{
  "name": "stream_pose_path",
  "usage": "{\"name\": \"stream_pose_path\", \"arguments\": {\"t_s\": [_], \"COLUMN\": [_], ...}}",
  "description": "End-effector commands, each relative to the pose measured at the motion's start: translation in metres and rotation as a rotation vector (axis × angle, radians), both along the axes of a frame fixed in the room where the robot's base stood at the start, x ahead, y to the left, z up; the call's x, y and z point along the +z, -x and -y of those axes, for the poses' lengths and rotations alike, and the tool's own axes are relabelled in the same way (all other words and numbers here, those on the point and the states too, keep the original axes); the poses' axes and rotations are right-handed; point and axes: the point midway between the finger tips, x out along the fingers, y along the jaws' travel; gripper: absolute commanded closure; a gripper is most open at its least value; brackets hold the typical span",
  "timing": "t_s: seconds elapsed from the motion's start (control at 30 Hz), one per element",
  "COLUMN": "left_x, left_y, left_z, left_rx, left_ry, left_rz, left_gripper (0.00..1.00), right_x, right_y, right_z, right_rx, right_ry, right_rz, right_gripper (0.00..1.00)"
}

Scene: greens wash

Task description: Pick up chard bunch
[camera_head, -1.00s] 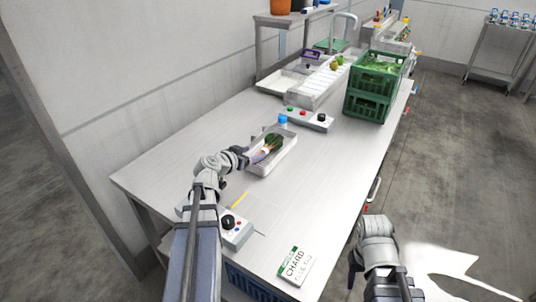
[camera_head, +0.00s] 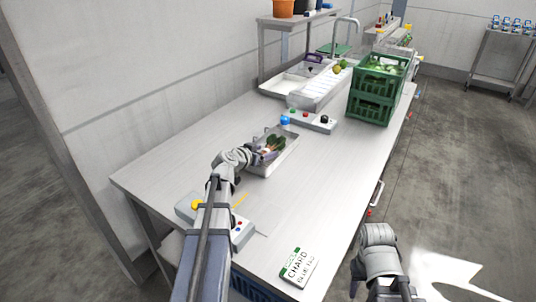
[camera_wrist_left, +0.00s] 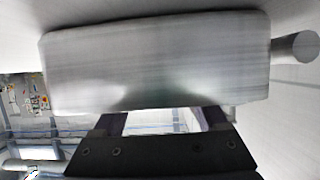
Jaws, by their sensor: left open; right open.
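The chard bunch (camera_head: 275,142), dark green leaves with pale stems, lies in a shallow metal tray (camera_head: 283,163) at the table's middle. My left gripper (camera_head: 263,152) is open at the tray's left side, at the stem end of the bunch. The wrist hides part of the stems, and I cannot tell whether the fingers touch them. In the left wrist view the left gripper's fingers (camera_wrist_left: 165,120) stand apart before a large blurred grey surface, with no chard visible. My right gripper (camera_head: 354,284) is open and empty beyond the table's right edge.
A box with a dial (camera_head: 241,232) sits beside my left arm. A button box (camera_head: 313,120) and stacked green crates (camera_head: 372,108) stand behind the tray. The table right of the tray is clear.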

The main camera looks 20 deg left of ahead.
Motion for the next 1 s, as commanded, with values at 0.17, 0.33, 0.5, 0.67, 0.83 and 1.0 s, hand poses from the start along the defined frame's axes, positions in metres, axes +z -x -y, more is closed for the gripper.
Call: {"name": "stream_pose_path", "arguments": {"t_s": [0.17,0.33,0.5,0.67,0.83,1.0], "left_x": [-0.0026,-0.0024,-0.0023,-0.0023,-0.0022,-0.0022], "left_y": [-0.0076,-0.0071,-0.0068,-0.0066,-0.0065,-0.0065], "left_z": [0.0018,0.0017,0.0016,0.0016,0.0015,0.0016], "left_rx": [-0.002,-0.002,-0.002,-0.002,-0.002,-0.002], "left_ry": [0.001,0.001,0.001,0.001,0.001,0.001], "left_rz": [0.001,0.001,0.001,0.001,0.001,0.001], "left_gripper": [0.25,0.35,0.54,0.72,0.91,1.00], "right_x": [-0.0028,-0.0026,-0.0025,-0.0024,-0.0024,-0.0024], "right_y": [0.0002,0.0002,0.0002,0.0002,0.0002,0.0002], "right_z": [0.0000,0.0001,0.0001,0.0001,0.0001,0.0001], "right_rx": [0.000,0.000,0.000,0.000,0.000,0.000], "right_ry": [0.000,0.000,0.000,0.000,0.000,0.000], "right_rz": [0.000,0.000,0.000,0.000,0.000,0.000], "right_gripper": [0.50,0.50,0.50,0.50,0.50,0.50]}}
